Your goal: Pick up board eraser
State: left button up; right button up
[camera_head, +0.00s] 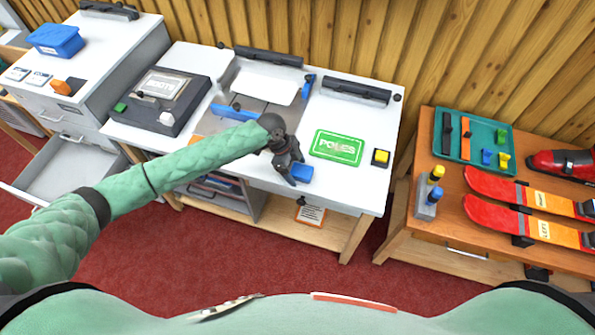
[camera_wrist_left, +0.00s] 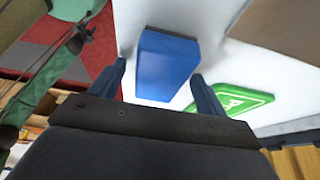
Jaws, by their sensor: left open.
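The board eraser, a blue block (camera_head: 303,173), lies on the white bench top near its front edge, partly hidden by my gripper. My left gripper (camera_head: 291,171) points down at it and is open. In the left wrist view the eraser (camera_wrist_left: 166,66) shows between the two spread fingers (camera_wrist_left: 159,72), with gaps on both sides. I cannot tell how far the fingertips are above the bench. My right gripper is not in view.
A dark box (camera_head: 160,98) and a blue bar (camera_head: 234,113) are to the left. A wooden table with red skis (camera_head: 530,195) stands at right.

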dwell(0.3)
pick_arm(q)
jog(key=c, duration=1.1)
jog(key=shift+o, duration=0.2)
